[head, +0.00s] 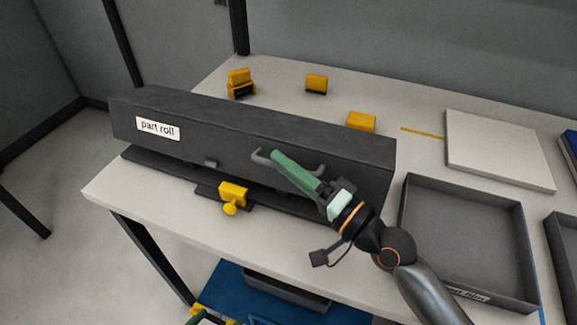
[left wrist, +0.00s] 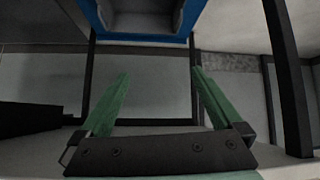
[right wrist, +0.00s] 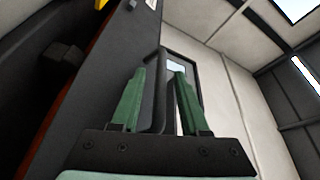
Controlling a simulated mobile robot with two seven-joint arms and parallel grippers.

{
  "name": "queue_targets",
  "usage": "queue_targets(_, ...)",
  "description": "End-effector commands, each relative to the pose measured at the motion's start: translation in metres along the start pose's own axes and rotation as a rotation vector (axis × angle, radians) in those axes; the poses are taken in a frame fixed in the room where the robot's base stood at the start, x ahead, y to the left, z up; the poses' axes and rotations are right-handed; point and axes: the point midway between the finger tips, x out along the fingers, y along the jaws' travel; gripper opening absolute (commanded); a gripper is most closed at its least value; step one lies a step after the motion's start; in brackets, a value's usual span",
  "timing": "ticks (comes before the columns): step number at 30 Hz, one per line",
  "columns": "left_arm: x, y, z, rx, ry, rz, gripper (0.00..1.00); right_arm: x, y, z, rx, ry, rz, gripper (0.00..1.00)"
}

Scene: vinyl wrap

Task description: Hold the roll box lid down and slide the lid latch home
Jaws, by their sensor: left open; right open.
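The roll box (head: 220,140) is a long dark box labelled "part roll", lying on the table with its lid down. A grey handle (head: 262,158) is on its front face. A yellow latch (head: 232,193) with a knob sits on the base plate in front of the box. My right gripper (head: 282,160) is at the handle. In the right wrist view its open green fingers (right wrist: 160,80) stand either side of the handle bar; contact is unclear. My left gripper (left wrist: 160,85) is open and empty in the left wrist view, with a blue-edged tray beyond it.
Yellow blocks (head: 316,83) stand behind the box. A dark open tray (head: 407,215) and a pale flat slab (head: 495,150) lie to the right. A blue shelf (head: 225,290) is below the table. The table's front edge left of the latch is clear.

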Motion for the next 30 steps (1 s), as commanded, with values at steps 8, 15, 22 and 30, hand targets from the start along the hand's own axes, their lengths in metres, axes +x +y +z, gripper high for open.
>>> queue_targets(8,0.003,0.000,0.004,0.000,-0.003,0.001,1.00,-0.022,0.002,0.001,-0.004,-0.001,0.003,0.45)
queue_targets(15,0.010,0.004,0.010,0.001,-0.009,0.012,1.00,-0.067,0.004,0.001,-0.004,-0.003,0.005,0.45)
queue_targets(22,0.018,0.012,0.010,0.005,-0.007,0.033,1.00,-0.102,0.003,0.002,-0.004,-0.004,0.003,0.45)
queue_targets(30,0.023,0.014,0.005,0.011,0.004,0.040,1.00,-0.122,0.002,0.001,0.000,-0.001,0.002,0.45)
